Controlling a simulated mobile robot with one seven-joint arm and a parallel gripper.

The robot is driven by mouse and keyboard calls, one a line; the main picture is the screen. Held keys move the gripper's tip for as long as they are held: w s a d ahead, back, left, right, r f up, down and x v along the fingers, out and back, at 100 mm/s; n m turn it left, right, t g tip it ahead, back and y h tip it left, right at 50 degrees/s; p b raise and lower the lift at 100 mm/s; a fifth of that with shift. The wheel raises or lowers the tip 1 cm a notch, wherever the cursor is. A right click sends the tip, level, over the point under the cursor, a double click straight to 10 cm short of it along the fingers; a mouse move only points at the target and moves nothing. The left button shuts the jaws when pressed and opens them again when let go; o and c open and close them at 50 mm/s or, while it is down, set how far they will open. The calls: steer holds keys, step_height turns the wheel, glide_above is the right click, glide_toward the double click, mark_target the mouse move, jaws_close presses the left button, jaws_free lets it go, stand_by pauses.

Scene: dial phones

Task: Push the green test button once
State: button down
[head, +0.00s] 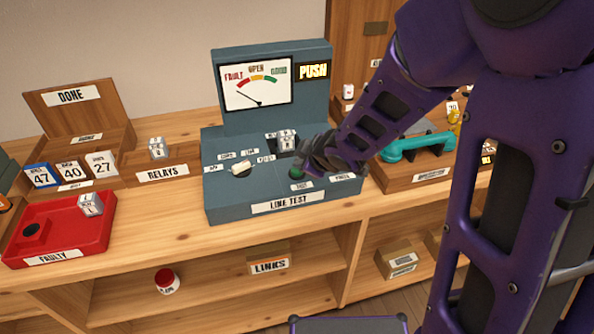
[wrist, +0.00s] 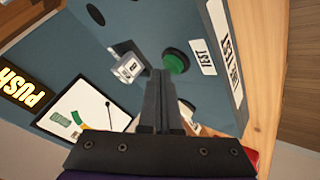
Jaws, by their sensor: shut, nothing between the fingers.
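The green test button (head: 296,174) sits on the sloped front of the blue-grey line test box (head: 235,205), by the TEST label. In the wrist view the round green button (wrist: 176,61) is fully clear of my fingers, just beyond and to the right of the tips. My gripper (wrist: 158,74) is shut and empty, pointing at the box. In the head view my gripper (head: 303,167) is close to the button and partly covers it. I cannot tell whether the tips touch the box. A lit PUSH sign (head: 313,71) is beside the meter (head: 257,84), whose needle points left toward FAULT.
A relay (head: 287,139) sits in the box's socket, close to my gripper; it also shows in the wrist view (wrist: 128,67). A white knob (head: 241,169) is on the left. A red FAULTY tray (head: 62,240) and a relays tray (head: 185,158) stand left, a teal handset (head: 415,146) right.

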steer(key=shift+f, duration=0.5)
stand_by(0.7)
steer(key=shift+r, duration=0.15)
steer(key=shift+r+p, duration=0.75)
steer(key=shift+r, duration=0.1)
step_height(320, 180, up, 5)
steer(key=p, duration=0.5)
stand_by(0.6)
